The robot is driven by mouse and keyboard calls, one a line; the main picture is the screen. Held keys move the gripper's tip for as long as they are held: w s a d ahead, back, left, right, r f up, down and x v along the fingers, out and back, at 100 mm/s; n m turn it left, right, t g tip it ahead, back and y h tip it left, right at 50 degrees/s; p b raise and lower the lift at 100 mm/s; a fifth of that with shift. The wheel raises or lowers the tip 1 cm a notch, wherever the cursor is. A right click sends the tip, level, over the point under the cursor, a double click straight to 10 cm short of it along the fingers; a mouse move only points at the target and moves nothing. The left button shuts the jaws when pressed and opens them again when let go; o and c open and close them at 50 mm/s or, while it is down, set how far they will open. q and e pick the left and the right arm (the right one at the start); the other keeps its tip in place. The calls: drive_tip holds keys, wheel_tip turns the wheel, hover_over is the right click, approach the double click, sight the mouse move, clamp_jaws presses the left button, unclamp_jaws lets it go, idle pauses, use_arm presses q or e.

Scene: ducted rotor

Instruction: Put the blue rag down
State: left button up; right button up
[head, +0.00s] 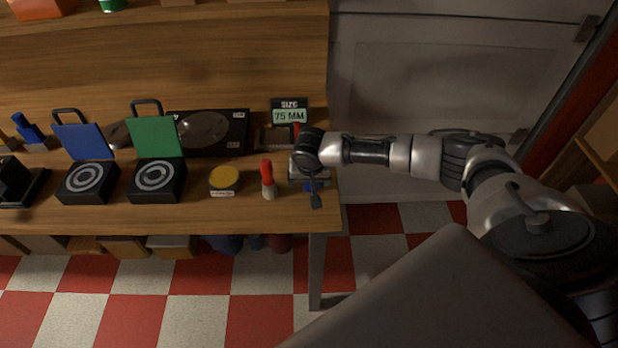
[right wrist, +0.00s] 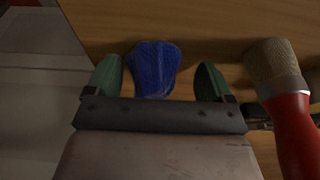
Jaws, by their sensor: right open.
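The blue rag (right wrist: 154,68) is a small crumpled cloth against the wooden bench top in the right wrist view. It lies between the two spread fingers of my right gripper (right wrist: 160,80), with a gap on each side. In the head view a bit of the rag (head: 309,187) shows beneath the right gripper (head: 315,196), near the bench's right end. The gripper hides most of it there. My right gripper is open. My left gripper is not in view.
A red-handled brush (head: 267,178) stands just left of the gripper, with a yellow-lidded tin (head: 223,179) beyond it. A size sign (head: 289,113) is behind. Black boxes with a green panel (head: 155,138) and a blue panel (head: 83,141) stand further left. The bench (head: 238,217) ends just right of the gripper.

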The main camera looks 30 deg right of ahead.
drive_tip(key=shift+s+d+f, duration=0.3)
drive_tip(key=shift+s+f, duration=0.2)
drive_tip(key=shift+f, duration=0.1)
drive_tip(key=shift+w+d+r+b, duration=0.15)
drive_tip(key=shift+r+b, duration=0.35)
drive_tip(key=shift+b, duration=0.4)
drive_tip(key=d+v, duration=0.1)
drive_tip(key=v, duration=1)
drive_tip(key=shift+w+a, duration=0.2)
drive_tip(key=shift+w, duration=0.15)
drive_tip(key=shift+r, duration=0.1)
